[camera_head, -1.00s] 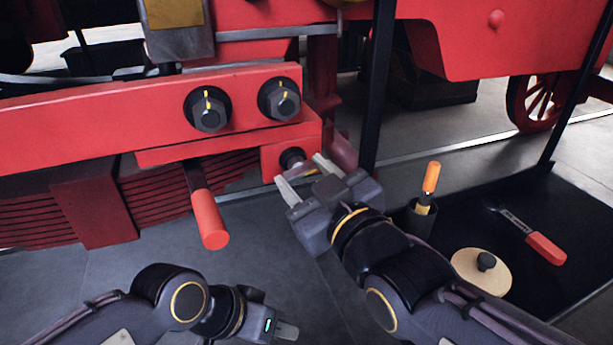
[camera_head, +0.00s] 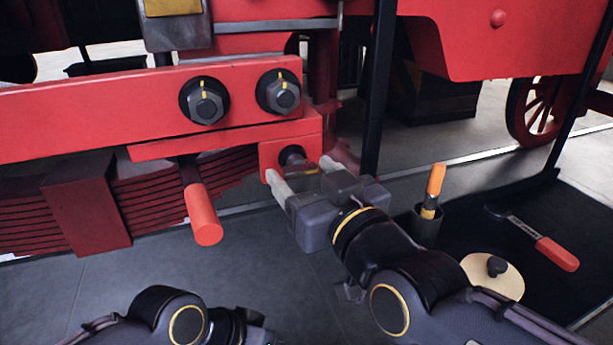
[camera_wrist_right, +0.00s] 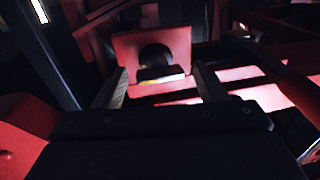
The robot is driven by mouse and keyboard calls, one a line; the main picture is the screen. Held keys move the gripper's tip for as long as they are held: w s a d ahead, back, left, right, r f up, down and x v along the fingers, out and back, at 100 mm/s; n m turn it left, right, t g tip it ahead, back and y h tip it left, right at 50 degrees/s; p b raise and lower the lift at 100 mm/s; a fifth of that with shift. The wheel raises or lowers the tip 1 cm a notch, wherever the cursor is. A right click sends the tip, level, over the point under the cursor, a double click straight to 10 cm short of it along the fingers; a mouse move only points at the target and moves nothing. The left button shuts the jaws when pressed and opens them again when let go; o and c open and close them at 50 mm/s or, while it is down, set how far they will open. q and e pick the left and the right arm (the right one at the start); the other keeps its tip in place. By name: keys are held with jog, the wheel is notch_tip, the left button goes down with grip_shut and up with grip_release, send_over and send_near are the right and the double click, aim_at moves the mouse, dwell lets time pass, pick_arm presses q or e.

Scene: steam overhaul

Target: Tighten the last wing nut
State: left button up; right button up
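A dark round fitting (camera_head: 292,156), which looks like the wing nut, sits on the small red bracket (camera_head: 268,160) below the beam's right end. My right gripper (camera_head: 300,170) is open, with its two pale fingers pointing at the bracket, one to each side of the fitting. In the right wrist view the fitting (camera_wrist_right: 157,58) with a flat dark bar at its front shows between the open fingers (camera_wrist_right: 160,78), with a gap on both sides. Its wings are too dark to make out. My left gripper (camera_head: 258,332) is at the bottom edge, mostly cut off.
Two large hex nuts (camera_head: 205,102) (camera_head: 279,92) with yellow marks sit on the red beam (camera_head: 90,118). A red-handled lever (camera_head: 203,215) hangs left of my right gripper. A black mat (camera_head: 570,215) at right holds an orange-handled tool (camera_head: 435,182) in a cup, a wrench (camera_head: 535,240) and a round disc (camera_head: 497,280).

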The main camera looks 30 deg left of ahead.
jog(key=p+v, duration=0.1)
jog(key=v, duration=0.7)
